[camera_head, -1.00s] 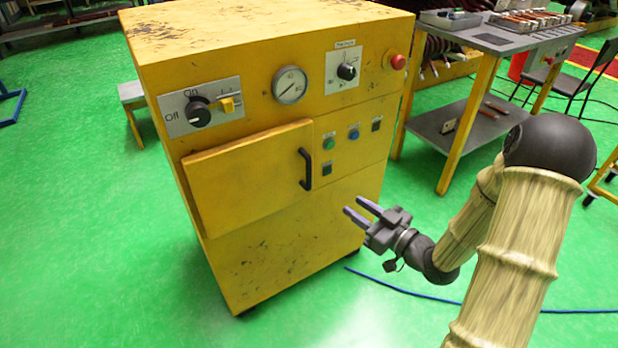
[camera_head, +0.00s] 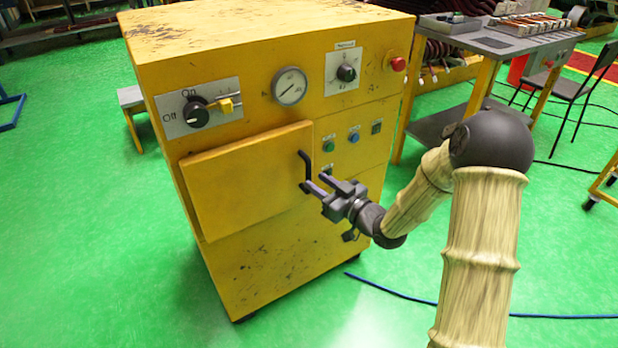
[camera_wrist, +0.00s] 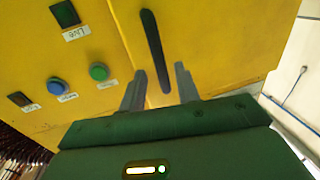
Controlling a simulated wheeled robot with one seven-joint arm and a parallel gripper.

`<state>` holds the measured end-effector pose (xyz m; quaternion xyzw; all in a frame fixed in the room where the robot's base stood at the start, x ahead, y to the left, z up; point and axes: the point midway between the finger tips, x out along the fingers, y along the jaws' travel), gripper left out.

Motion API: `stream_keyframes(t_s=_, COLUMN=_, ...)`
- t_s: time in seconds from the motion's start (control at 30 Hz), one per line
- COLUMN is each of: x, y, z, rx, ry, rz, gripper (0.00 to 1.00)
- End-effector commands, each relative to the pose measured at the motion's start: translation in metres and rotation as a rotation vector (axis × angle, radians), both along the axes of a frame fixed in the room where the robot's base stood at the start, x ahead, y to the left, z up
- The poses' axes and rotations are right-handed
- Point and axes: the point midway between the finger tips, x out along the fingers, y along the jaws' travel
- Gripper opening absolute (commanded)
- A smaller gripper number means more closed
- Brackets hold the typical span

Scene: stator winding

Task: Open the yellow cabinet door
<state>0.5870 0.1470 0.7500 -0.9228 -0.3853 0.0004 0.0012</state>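The yellow cabinet (camera_head: 270,270) stands in the middle of the head view. Its door (camera_head: 248,183) is on the front face and looks shut. The door's black bar handle (camera_head: 305,166) is upright near the door's right edge. My gripper (camera_head: 318,183) is at the lower end of the handle, with its fingers apart. In the wrist view the handle (camera_wrist: 155,50) runs down between the two open fingertips (camera_wrist: 160,75). The wrist view does not clearly show whether either finger touches it.
Right of the door are a green button (camera_head: 328,146), a blue button (camera_head: 354,138) and a red knob (camera_head: 398,64). A grey worktable (camera_head: 500,42) stands behind to the right. A blue cable (camera_head: 400,293) lies on the clear green floor.

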Motion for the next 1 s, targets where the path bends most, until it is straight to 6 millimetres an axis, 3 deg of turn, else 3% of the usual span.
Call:
stream_keyframes(t_s=0.23, x=0.026, y=0.027, z=0.0, rx=0.001, ry=-0.002, rz=0.002, gripper=0.32)
stream_keyframes(t_s=0.6, x=0.032, y=0.032, z=0.0, rx=0.0, ry=0.0, rz=-0.001, gripper=0.32)
stream_keyframes(t_s=0.63, x=0.032, y=0.032, z=0.0, rx=0.0, ry=0.0, rz=-0.001, gripper=0.3)
stream_keyframes(t_s=0.8, x=0.032, y=0.032, z=0.0, rx=0.0, ry=0.0, rz=-0.001, gripper=0.0)
stream_keyframes(t_s=1.0, x=0.032, y=0.031, z=0.0, rx=0.0, ry=0.0, rz=-0.002, gripper=0.0)
